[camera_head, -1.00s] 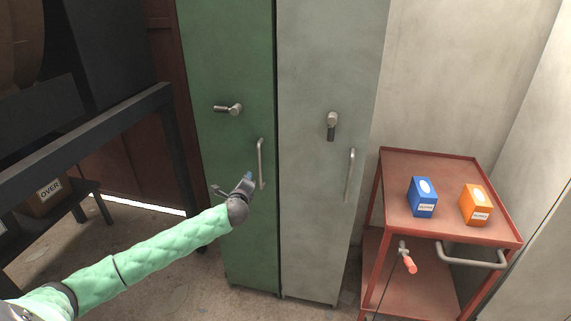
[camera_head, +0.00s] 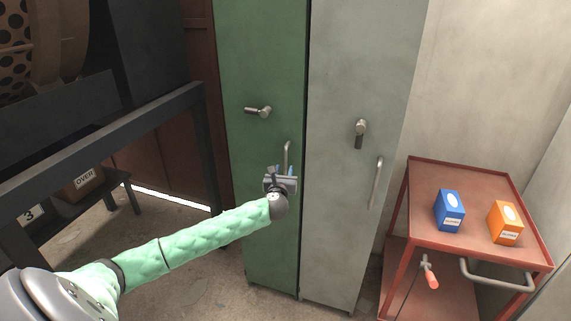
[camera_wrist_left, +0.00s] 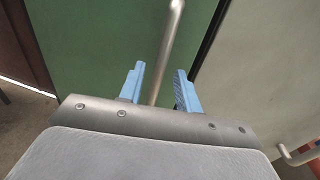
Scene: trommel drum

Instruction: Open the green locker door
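The green locker door (camera_head: 262,60) is closed, beside a grey locker door. It has a turned latch knob (camera_head: 258,112), its lever lying sideways, and a vertical bar handle (camera_head: 287,155) lower on its right side. My left gripper (camera_head: 279,172) is in front of the lower part of the bar handle. In the left wrist view, its blue fingers (camera_wrist_left: 158,88) are open, with the bar handle (camera_wrist_left: 167,50) running between them and a gap on the right side. The handle's lower end is hidden behind the gripper body. My right gripper is not in view.
The grey locker (camera_head: 350,70) has its own knob and bar handle. A red cart (camera_head: 475,180) with a blue box (camera_head: 449,210) and an orange box (camera_head: 504,222) stands at right. A dark metal frame (camera_head: 110,140) stands at left. Floor is clear before the lockers.

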